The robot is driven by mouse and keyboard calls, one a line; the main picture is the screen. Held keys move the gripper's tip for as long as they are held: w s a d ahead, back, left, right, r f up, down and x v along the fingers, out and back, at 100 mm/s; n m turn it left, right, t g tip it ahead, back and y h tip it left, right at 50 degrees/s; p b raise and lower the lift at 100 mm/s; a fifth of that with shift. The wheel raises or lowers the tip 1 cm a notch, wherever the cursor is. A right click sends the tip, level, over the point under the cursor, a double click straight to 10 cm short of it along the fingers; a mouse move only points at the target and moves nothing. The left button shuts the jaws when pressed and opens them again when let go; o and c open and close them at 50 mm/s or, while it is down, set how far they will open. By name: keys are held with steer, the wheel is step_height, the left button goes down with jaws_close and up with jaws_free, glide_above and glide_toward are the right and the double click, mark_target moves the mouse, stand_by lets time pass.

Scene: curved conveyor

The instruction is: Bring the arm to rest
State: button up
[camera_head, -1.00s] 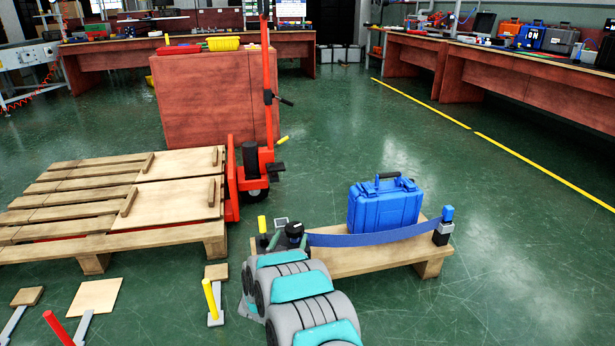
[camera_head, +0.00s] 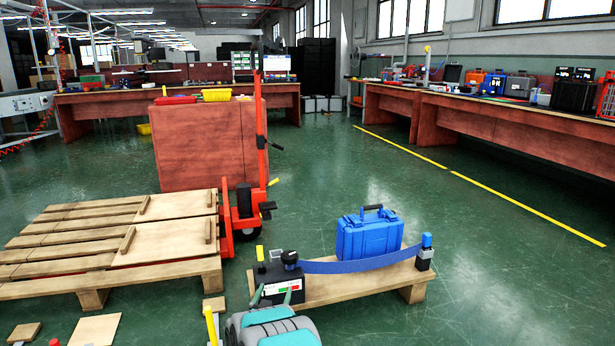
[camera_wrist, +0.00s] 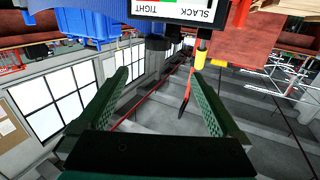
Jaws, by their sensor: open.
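My gripper (camera_head: 276,295) is low in the head view, in front of a black tensioner box (camera_head: 288,273) with a red and green gauge. In the wrist view my gripper (camera_wrist: 161,76) has its two green fingers spread wide with nothing between them. The box's SLACK and TIGHT label (camera_wrist: 175,8) shows upside down at the top there, beyond the fingertips. I cannot tell whether the fingers touch the box. My arm (camera_head: 270,328) reaches in from the bottom edge.
A blue strap (camera_head: 355,266) runs from the box to a post (camera_head: 426,252), in front of a blue case (camera_head: 368,236) on a low wooden platform (camera_head: 340,287). A pallet (camera_head: 110,240) and red pallet jack (camera_head: 245,215) stand left. The floor right is clear.

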step_height(320, 180, up, 7)
steer(key=s+a+g+y+p, duration=0.1)
steer(key=s+a+g+y, duration=0.1)
steer(key=g+y, duration=0.2)
steer(key=s+d+r+n+g+y+p, duration=0.1)
steer(key=s+d+r+n+g+y, duration=0.15)
steer(key=s+r, duration=0.35)
steer(key=s+d+r+n+g+y+p, duration=0.1)
steer(key=s+d+r+g, duration=0.3)
steer(key=s, duration=0.5)
steer(key=s+d+r+g+h+p, duration=0.1)
steer(key=s+d, duration=0.6)
steer(key=s, duration=0.7)
steer(key=s+d+r+m+g+h+p, duration=0.1)
steer(key=s+d+r+g, duration=0.3)
steer(key=s, duration=1)
steer(key=s+d+r+g+h+p, duration=0.1)
steer(key=s+d+g, duration=0.3)
steer(key=s+d, duration=0.6)
steer(key=s+r+h, duration=0.1)
steer(key=s, duration=0.4)
steer(key=shift+r+h, duration=0.15)
steer(key=shift+h, duration=0.2)
steer(key=shift+m, duration=0.25)
